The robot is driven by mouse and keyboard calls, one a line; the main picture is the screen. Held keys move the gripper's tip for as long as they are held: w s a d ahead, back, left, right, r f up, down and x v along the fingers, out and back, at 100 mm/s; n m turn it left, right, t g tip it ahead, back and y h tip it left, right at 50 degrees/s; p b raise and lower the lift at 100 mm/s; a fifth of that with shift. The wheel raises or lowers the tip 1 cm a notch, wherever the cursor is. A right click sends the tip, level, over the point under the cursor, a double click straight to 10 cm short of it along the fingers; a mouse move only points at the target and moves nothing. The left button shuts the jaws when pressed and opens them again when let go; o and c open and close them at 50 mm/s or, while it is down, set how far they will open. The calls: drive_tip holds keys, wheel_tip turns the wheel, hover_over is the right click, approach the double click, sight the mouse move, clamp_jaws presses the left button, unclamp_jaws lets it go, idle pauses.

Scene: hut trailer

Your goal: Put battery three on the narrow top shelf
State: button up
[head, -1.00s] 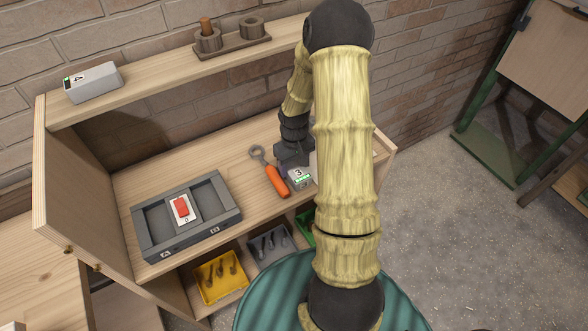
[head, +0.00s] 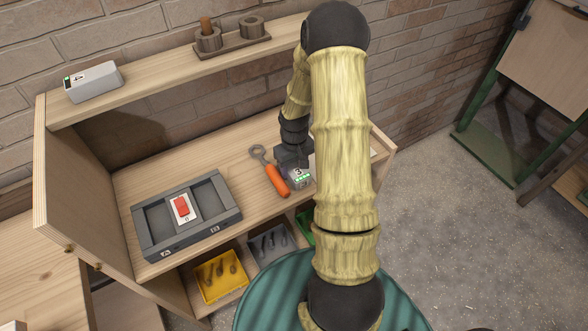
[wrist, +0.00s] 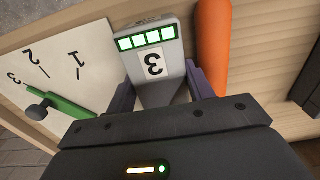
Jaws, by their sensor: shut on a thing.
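Battery three (head: 302,176) is a grey block with a "3" label and a green bar light. It is on the workbench, right of the orange-handled wrench. In the wrist view the battery (wrist: 152,65) sits between the two fingers of my gripper (wrist: 153,88), with its label and lit green bars showing. My gripper (head: 292,164) is shut on it; the head view partly hides the fingers. I cannot tell whether the battery still touches the bench. The narrow top shelf (head: 160,82) runs along the brick wall above the bench.
On the shelf, another battery (head: 95,82) lies at the left and a holder with round cups (head: 232,42) stands further right. A grey two-bay dock (head: 155,250) with a red switch and the orange wrench (head: 276,181) are on the bench. The shelf between is clear.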

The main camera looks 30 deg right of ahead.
sight(293, 166)
wheel_tip(293, 166, up, 10)
drive_tip(key=shift+r+b, duration=0.1)
drive_tip(key=shift+b, duration=0.35)
drive_tip(key=shift+a, duration=0.1)
idle(0.6)
